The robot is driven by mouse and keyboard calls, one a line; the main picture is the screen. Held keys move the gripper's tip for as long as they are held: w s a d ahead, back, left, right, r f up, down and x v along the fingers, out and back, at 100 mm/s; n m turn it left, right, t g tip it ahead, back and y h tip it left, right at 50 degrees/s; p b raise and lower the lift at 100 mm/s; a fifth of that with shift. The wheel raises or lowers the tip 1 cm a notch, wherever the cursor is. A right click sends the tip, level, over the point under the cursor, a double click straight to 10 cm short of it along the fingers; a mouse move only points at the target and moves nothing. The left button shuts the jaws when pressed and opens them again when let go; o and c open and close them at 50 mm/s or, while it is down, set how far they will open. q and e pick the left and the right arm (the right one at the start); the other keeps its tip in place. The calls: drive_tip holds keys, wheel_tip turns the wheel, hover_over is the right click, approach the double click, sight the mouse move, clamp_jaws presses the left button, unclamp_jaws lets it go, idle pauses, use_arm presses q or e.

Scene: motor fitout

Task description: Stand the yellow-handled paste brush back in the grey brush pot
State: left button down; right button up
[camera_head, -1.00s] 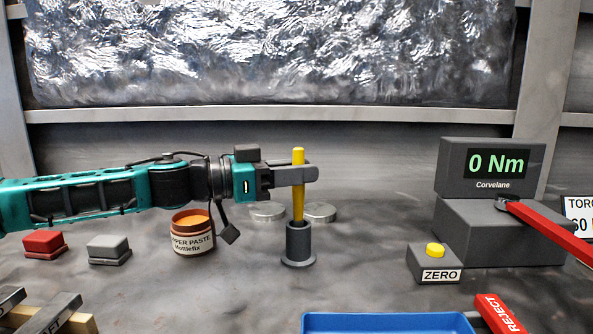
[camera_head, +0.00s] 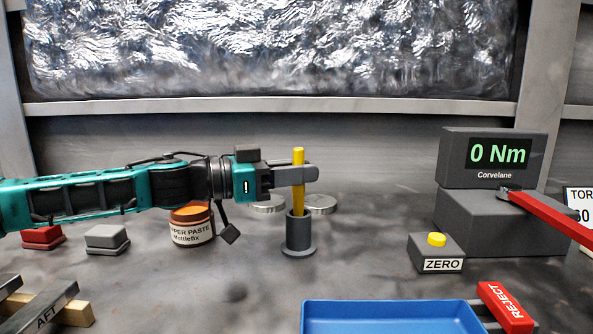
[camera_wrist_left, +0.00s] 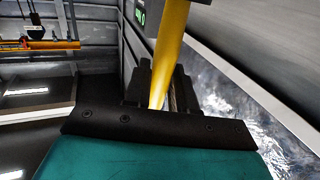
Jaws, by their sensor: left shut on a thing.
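The yellow-handled paste brush (camera_head: 298,200) is upright in the head view. My left gripper (camera_head: 298,174) is shut on its handle, and the handle's top sticks up above the fingers. The lower end of the brush is hidden inside the grey brush pot (camera_head: 298,238), which stands upright on the bench on a round foot. The yellow handle (camera_wrist_left: 170,50) also shows in the left wrist view, between the fingers. My right gripper is not in view.
A paste jar (camera_head: 192,229) stands left of the pot, partly behind my left arm. Two flat metal discs (camera_head: 320,204) lie behind the pot. A blue tray (camera_head: 390,318) is in front, and the ZERO button box (camera_head: 436,254) is at right.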

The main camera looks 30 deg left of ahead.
use_arm(q)
drive_tip(key=shift+f, duration=0.1)
idle(0.3)
drive_tip(key=c, duration=1.2)
unclamp_jaws()
drive_tip(key=shift+c, duration=0.2)
drive_tip(key=o, duration=0.4)
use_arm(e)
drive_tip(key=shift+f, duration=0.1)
use_arm(q)
drive_tip(key=shift+s, duration=0.1)
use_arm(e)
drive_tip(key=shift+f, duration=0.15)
use_arm(q)
drive_tip(key=b+v, duration=0.4)
drive_tip(key=v, duration=0.8)
drive_tip(key=shift+s+a, duration=0.3)
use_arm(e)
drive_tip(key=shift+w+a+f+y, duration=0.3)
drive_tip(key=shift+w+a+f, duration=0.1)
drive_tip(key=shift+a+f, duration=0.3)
